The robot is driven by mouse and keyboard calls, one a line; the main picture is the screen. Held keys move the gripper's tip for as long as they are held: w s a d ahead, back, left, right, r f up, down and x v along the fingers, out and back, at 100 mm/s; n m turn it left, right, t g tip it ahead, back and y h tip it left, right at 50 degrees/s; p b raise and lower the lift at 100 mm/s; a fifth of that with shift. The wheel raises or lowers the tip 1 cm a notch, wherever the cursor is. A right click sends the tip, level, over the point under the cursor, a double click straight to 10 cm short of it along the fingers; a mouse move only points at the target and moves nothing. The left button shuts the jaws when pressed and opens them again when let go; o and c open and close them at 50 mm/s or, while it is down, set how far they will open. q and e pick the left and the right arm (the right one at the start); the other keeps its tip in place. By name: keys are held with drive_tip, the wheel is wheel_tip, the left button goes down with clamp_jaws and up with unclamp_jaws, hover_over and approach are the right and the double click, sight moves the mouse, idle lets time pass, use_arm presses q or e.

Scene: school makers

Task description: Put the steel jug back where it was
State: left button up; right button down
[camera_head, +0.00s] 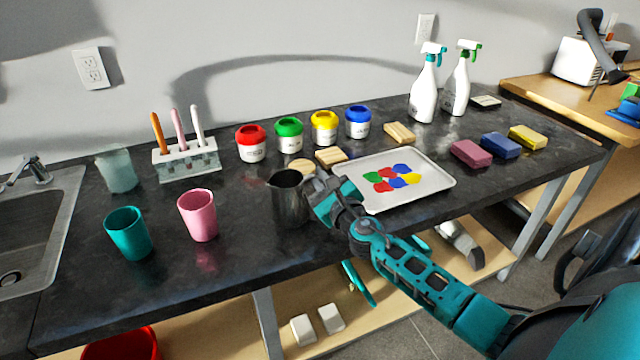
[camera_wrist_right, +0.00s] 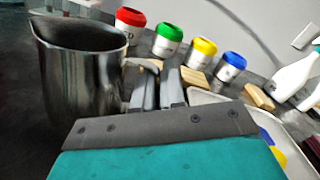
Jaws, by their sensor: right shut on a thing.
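The steel jug (camera_head: 288,200) stands upright at the middle of the dark counter, just left of the paint tray. It also shows large at the left of the right wrist view (camera_wrist_right: 80,75). My right gripper (camera_head: 318,190) is at the jug's right side, shut on its handle (camera_wrist_right: 150,68); the fingers (camera_wrist_right: 158,88) hide part of the handle. I cannot tell whether the jug's base touches the counter. A teal left-arm part is not clearly identifiable, and my left gripper is not in view.
A round wooden coaster (camera_head: 301,165) and wooden blocks lie behind the jug. A pink cup (camera_head: 198,215) and teal cup (camera_head: 128,233) stand left of it. The paint tray (camera_head: 440,180) lies right. Paint pots (camera_head: 289,136) line the back. Counter between pink cup and jug is clear.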

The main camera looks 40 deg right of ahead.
drive_tip(key=c, duration=1.2)
unclamp_jaws()
drive_tip(key=shift+s, duration=0.1)
drive_tip(key=s, duration=0.3)
drive_tip(key=s+a, duration=0.1)
drive_tip(key=s, duration=0.3)
drive_tip(key=s+a, duration=0.1)
drive_tip(key=s, duration=0.3)
drive_tip(key=shift+s+a, duration=0.15)
drive_tip(key=shift+s, duration=0.2)
